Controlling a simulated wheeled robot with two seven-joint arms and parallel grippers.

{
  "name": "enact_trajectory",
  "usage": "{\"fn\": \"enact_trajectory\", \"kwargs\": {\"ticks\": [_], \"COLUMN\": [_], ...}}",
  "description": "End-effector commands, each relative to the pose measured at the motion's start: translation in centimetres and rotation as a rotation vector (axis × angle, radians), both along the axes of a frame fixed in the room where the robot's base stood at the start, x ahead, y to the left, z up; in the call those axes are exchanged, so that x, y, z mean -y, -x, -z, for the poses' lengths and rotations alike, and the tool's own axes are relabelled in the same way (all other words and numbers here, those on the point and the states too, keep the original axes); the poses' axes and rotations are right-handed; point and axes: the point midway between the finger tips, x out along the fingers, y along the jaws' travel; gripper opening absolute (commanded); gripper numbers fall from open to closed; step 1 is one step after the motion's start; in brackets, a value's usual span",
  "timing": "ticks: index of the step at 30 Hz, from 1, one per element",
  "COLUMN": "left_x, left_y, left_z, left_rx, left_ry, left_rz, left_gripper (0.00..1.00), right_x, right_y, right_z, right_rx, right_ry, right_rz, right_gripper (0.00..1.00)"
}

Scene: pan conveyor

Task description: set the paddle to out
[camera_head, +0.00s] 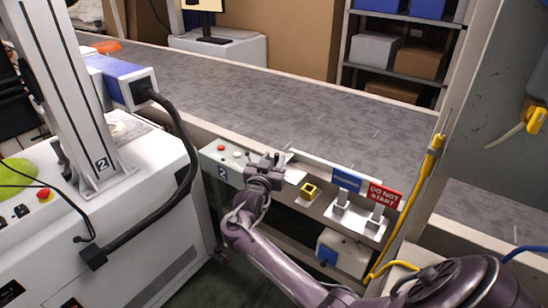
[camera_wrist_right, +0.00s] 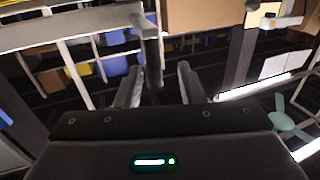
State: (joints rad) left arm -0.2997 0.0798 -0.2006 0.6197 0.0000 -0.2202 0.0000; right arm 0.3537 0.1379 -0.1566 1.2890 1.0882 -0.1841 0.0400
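My right gripper (camera_head: 264,164) is above the front ledge of the conveyor, beside the grey control box marked 2 (camera_head: 222,172). In the right wrist view its two fingers (camera_wrist_right: 160,90) stand apart. A grey upright bar with a wider top (camera_wrist_right: 149,40) shows between and beyond them; I cannot tell whether it is the paddle or whether the fingers touch it. No out marking is readable. My left gripper is not in view.
A blue label (camera_head: 347,180) and a red DO NOT START sign (camera_head: 384,195) stand behind the levers. A white machine (camera_head: 130,220) with a black cable is at left. The grey conveyor belt (camera_head: 300,110) looks empty.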

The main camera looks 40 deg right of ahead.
Motion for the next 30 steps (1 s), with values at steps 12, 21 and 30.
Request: {"fn": "enact_trajectory", "kwargs": {"ticks": [12, 21, 30], "left_x": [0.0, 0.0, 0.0], "left_y": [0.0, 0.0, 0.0], "left_z": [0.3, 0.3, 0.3], "left_rx": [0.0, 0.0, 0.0], "left_ry": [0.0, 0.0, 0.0], "left_rz": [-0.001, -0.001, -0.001], "left_gripper": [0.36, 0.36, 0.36], "right_x": [-5.0, -5.1, -5.1], "right_y": [3.0, 3.2, 3.1], "right_z": [0.0, 0.0, 0.0], "right_rx": [0.0, 0.001, 0.001], "right_ry": [-0.001, -0.001, -0.001], "right_rz": [-0.004, -0.004, -0.004], "right_gripper": [0.35, 0.35, 0.35]}}
